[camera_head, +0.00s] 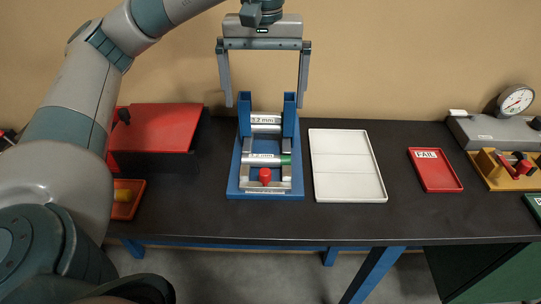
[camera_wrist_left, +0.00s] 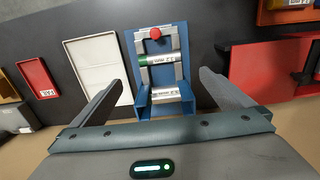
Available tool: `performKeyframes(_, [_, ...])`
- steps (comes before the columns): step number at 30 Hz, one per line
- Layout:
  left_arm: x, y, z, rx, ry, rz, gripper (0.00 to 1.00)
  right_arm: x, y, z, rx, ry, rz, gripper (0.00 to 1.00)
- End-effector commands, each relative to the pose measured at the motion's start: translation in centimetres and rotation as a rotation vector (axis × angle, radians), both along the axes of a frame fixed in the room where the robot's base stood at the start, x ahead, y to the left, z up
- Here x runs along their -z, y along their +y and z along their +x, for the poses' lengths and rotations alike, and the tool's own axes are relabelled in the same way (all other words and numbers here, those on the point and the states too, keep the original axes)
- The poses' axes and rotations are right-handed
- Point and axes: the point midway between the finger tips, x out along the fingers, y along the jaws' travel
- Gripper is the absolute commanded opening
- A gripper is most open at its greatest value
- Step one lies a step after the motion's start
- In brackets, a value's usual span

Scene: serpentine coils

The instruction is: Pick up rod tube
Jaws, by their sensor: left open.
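A blue fixture (camera_head: 234,186) stands on the dark bench with two silver tubes lying across it. The rear tube (camera_head: 266,119) lies between two blue uprights and has a white label. The front tube (camera_head: 262,160) has a white label and a green end; it also shows in the left wrist view (camera_wrist_left: 161,59), as does the rear tube (camera_wrist_left: 170,92). Which is the rod tube I cannot tell for certain. My left gripper (camera_head: 266,102) points down above the fixture's rear, its open fingers wide apart and empty. My right gripper is out of view.
A red knob (camera_head: 265,175) sits at the fixture's front. A white tray (camera_head: 318,190) lies just right, then a red FAIL tray (camera_head: 436,171) and a dial gauge (camera_head: 515,101). A red-lidded box (camera_head: 160,125) stands left. The bench's front strip is clear.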

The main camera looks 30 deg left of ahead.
Motion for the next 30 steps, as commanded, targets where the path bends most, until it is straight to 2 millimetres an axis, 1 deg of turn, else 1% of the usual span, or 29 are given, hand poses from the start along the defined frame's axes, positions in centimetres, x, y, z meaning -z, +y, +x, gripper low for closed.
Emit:
performKeyframes(8, [0.2,0.0,0.0,0.000,0.001,-0.001,1.00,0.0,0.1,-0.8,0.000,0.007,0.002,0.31])
performKeyframes(13, [1.1,0.0,0.0,0.001,0.003,-0.001,1.00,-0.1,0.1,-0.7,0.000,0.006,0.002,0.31])
performKeyframes(25, [5.2,0.0,0.0,0.000,0.004,-0.001,1.00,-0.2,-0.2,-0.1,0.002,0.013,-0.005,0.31])
performKeyframes(28, [6.3,-0.1,0.0,0.001,0.004,-0.001,1.00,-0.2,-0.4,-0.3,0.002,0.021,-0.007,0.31])
performKeyframes(30, [7.0,0.0,0.0,0.001,0.003,-0.001,1.00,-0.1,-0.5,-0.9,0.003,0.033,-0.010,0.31])
